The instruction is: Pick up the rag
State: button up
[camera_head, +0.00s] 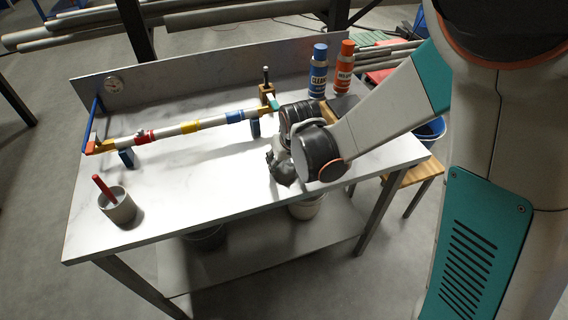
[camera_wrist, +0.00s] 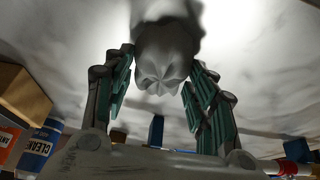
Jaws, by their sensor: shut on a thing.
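The rag (camera_head: 283,172) is a crumpled grey cloth near the front right part of the table, partly hidden by my wrist in the head view. In the wrist view the rag (camera_wrist: 166,58) is a pale, folded lump between the two fingers. My gripper (camera_wrist: 164,74) is shut on the rag, with one finger at each side of it. In the head view my arm mostly hides the gripper. I cannot tell whether the rag is clear of the tabletop.
The white table (camera_head: 190,190) bears a pipe assembly (camera_head: 190,127) at left and a grey cup (camera_head: 117,206) with a red-handled item. A blue bottle (camera_head: 318,72) and an orange bottle (camera_head: 343,70) stand behind my arm. The front middle tabletop is clear.

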aim_at(285, 162)
jog(key=shift+r, duration=0.1)
notch_tip(285, 162, up, 20)
jog(key=p, duration=1.4)
